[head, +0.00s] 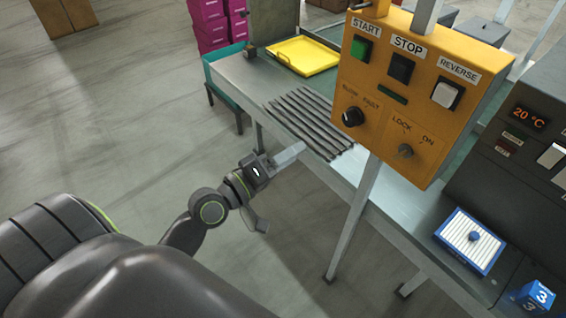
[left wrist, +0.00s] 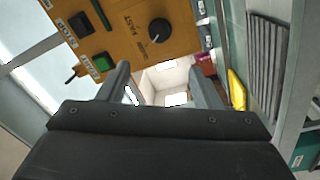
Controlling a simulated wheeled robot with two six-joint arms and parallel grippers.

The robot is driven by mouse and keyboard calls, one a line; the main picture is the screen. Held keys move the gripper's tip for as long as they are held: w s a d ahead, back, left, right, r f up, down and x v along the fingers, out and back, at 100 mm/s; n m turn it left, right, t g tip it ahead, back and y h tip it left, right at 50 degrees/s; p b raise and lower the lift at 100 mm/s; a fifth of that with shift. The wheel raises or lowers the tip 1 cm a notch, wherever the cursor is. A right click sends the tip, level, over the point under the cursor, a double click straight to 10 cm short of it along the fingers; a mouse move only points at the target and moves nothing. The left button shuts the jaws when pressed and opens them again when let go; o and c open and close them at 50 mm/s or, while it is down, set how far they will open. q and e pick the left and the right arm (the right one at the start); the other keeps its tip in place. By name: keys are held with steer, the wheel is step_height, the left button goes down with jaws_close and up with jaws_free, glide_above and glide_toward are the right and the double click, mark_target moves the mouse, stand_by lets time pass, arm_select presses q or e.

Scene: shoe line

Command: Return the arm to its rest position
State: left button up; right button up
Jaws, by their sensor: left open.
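My left gripper (head: 276,187) is in the head view, left of and below the orange control box, in front of the metal bench edge. Its two fingers are spread apart with nothing between them. In the left wrist view its fingers (left wrist: 160,85) also stand apart and empty. The orange control box (head: 384,160) has START, STOP and REVERSE buttons and two knobs. It also shows in the left wrist view (left wrist: 125,48). My right gripper is not in view.
The metal bench (head: 240,78) runs along the right, with a ribbed dark grating (head: 305,118) and a yellow tray (head: 303,56). A dark machine (head: 500,170) stands at the right. The floor at the left is clear.

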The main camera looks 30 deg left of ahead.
arm_select(q)
steer(key=shift+s+a, duration=0.25)
steer(key=shift+s, duration=0.45)
steer(key=shift+f, duration=0.15)
steer(key=s+a+f+m+g+y, duration=0.1)
steer(key=a+f+g+y, duration=0.15)
steer(key=f, duration=0.95)
steer(key=s+a+f+g+y, duration=0.2)
steer(key=a+f, duration=0.2)
steer(key=f, duration=0.7)
steer(key=s+a+f+m+g+y, duration=0.1)
steer(key=a+f+g+y, duration=0.15)
steer(key=f, duration=0.95)
steer(key=s+f+m+g, duration=0.3)
steer(key=s+f+g, duration=0.2)
steer(key=s+f, duration=1.1)
steer(key=s+d+f+m+g, duration=0.1)
steer(key=s+f+g, duration=0.1)
steer(key=s, duration=0.5)
steer(key=s+d+f+m+g, duration=0.1)
steer(key=s+f+m+g, duration=0.1)
steer(key=s+f, duration=0.3)
steer(key=s, duration=0.3)
steer(key=shift+s+d+y, duration=0.25)
steer(key=shift+s+y, duration=0.05)
steer(key=shift+y, duration=0.1)
